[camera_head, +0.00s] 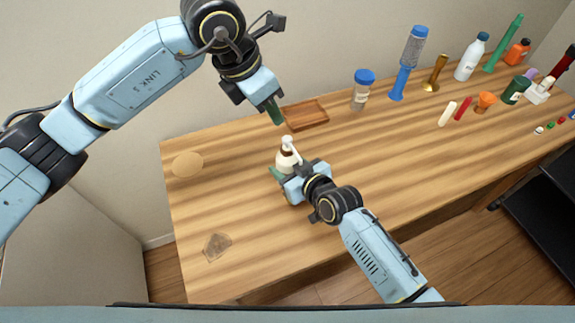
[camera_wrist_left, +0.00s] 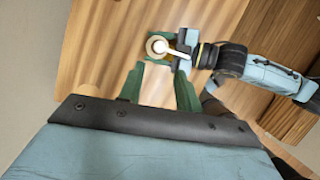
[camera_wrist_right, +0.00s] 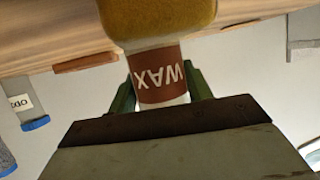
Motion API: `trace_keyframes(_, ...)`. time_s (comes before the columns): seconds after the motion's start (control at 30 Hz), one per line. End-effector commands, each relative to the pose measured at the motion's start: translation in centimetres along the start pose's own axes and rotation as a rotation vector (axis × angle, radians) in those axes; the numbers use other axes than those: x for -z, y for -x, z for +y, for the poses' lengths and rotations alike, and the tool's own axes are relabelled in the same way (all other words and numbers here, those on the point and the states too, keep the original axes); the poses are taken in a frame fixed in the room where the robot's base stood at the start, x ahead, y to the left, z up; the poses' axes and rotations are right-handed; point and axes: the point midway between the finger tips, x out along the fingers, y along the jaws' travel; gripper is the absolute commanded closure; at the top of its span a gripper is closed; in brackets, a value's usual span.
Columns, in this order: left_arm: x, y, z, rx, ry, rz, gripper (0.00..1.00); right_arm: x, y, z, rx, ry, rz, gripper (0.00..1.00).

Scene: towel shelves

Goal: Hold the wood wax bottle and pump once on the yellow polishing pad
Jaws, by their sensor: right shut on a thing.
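The wood wax bottle (camera_head: 285,160) stands upright near the middle of the table, with a white pump head on top. My right gripper (camera_head: 284,174) is shut around it, and its brown WAX label (camera_wrist_right: 160,75) shows between the fingers, upside down, in the right wrist view. My left gripper (camera_head: 274,112) is open and empty, above and behind the bottle, pointing down towards the pump (camera_wrist_left: 170,50).
A shallow wooden tray (camera_head: 305,114) lies behind the bottle. A round tan disc (camera_head: 188,164) and a brown flat piece (camera_head: 217,246) lie on the left. A blue-capped jar (camera_head: 362,90) and several bottles and tools stand at the right. The table's left part is mostly clear.

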Motion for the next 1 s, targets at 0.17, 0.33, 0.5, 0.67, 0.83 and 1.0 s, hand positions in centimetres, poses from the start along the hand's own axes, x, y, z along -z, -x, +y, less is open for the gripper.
trace_keyframes(0.17, -0.6, -0.3, -0.4, 0.010, 0.049, 0.026, 0.90, 0.0, 0.0, 0.0, 0.000, 0.000, 0.000, 0.78)
trace_keyframes(0.33, -2.0, -1.1, -1.4, 0.014, 0.239, 0.125, 1.00, 0.0, 0.0, 0.0, 0.000, 0.000, 0.000, 0.78)
trace_keyframes(0.5, -3.1, -1.7, -1.5, -0.041, 0.501, 0.238, 1.00, 0.0, 0.0, 0.0, 0.000, 0.000, -0.001, 0.78)
trace_keyframes(0.67, -3.6, -1.6, -0.8, -0.117, 0.711, 0.298, 1.00, 0.0, 0.0, 0.0, 0.000, 0.000, -0.001, 0.78)
trace_keyframes(0.83, -3.8, -1.6, -0.3, -0.163, 0.825, 0.318, 1.00, 0.0, 0.0, 0.0, 0.000, 0.000, -0.001, 0.78)
trace_keyframes(1.0, -3.4, -2.7, -0.2, -0.168, 0.843, 0.322, 1.00, 0.0, 0.0, 0.0, 0.000, 0.000, -0.001, 0.78)
